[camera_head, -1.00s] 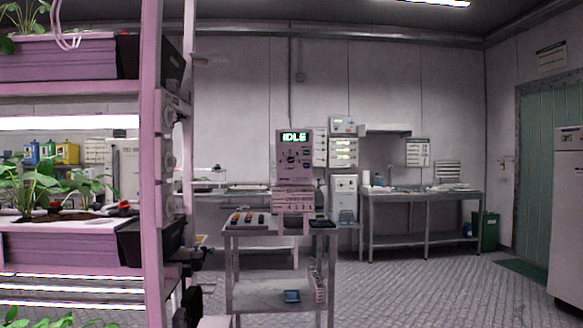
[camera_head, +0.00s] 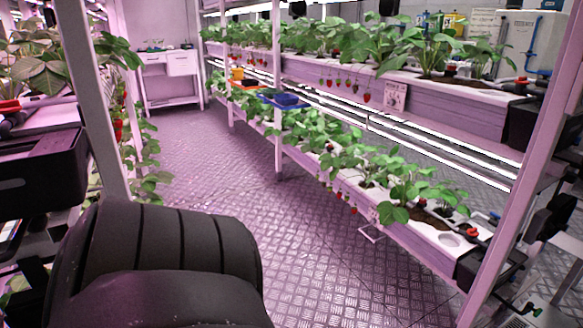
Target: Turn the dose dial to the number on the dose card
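I see no dose dial in the head view now. A small pale card (camera_head: 395,97) with dark print hangs on the front of the upper planter of the right rack. Its print is too small to read, and I cannot tell whether it is the dose card. Neither of my grippers is in view. A large dark ribbed part fills the lower left of the picture, and I cannot tell its open or shut end from it.
A right rack (camera_head: 452,93) of strawberry plants with hanging red berries runs back along a clear metal-plate floor (camera_head: 215,165). A blue tray (camera_head: 284,99) sticks out from it. A left rack post (camera_head: 97,100) stands close. A white table (camera_head: 170,75) stands at the far end.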

